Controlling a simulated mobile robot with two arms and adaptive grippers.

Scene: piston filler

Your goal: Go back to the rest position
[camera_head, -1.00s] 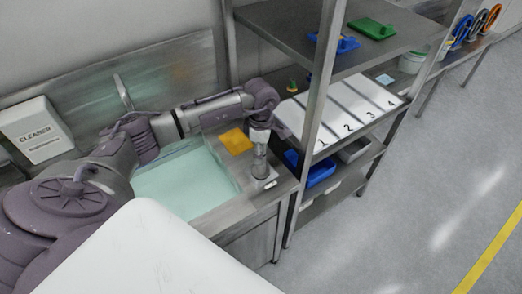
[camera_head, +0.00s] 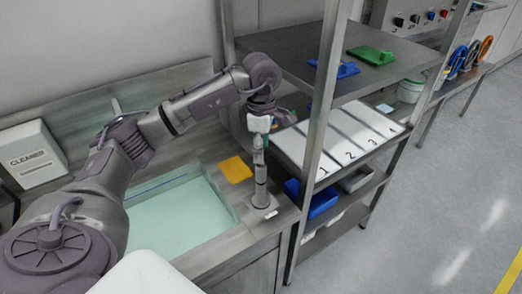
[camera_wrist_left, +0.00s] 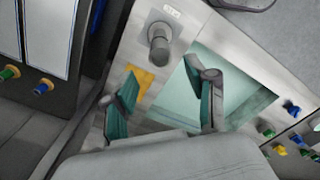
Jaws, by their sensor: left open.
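My left gripper (camera_head: 259,146) hangs pointing down above the counter at the right end of the sink. It also shows in the left wrist view (camera_wrist_left: 168,108), with its two dark green fingers spread apart and nothing between them. A grey metal cylinder (camera_head: 261,188) stands upright on a small plate at the counter corner, just below the gripper in the head view. In the wrist view the cylinder (camera_wrist_left: 159,42) is beyond the fingers, near a small label. My right gripper is in neither view.
The sink (camera_head: 180,214) holds pale green liquid, with a yellow-orange cloth (camera_head: 236,169) beside it. A steel shelf rack (camera_head: 283,52) stands close right of my arm, with numbered white panels (camera_head: 337,143) and a blue bin (camera_head: 316,199). A cleaner box (camera_head: 34,157) is at left. The floor at right is clear.

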